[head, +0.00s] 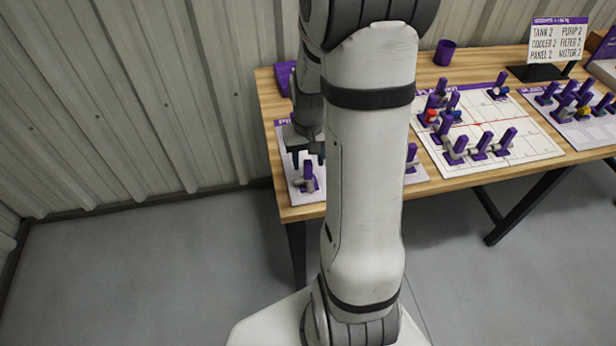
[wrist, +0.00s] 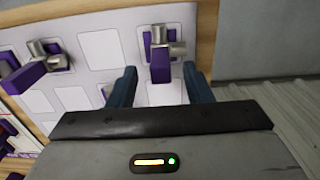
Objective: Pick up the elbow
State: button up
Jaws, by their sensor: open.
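My gripper (head: 308,154) is open and empty, pointing down over the left end of the table. In the wrist view its two dark fingers (wrist: 160,72) stand left and right of a purple handle. That handle belongs to a grey metal fitting with a bent shape, which looks like the elbow (wrist: 160,48). In the head view the elbow (head: 307,182) sits on a white board, just below the fingers. I cannot tell whether the fingers reach down beside the handle; no contact shows.
A second grey fitting with a purple handle (wrist: 36,62) lies to the left on the same white board (wrist: 103,50). Several more fittings stand on a larger board (head: 520,140). A purple cup (head: 444,52) and a sign (head: 557,42) are at the back. My arm hides the table's middle.

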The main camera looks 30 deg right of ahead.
aim_at(306, 176)
jog(key=shift+s+f, duration=0.1)
jog(key=shift+f, duration=1.85)
jog(key=shift+c, duration=0.5)
grip_shut()
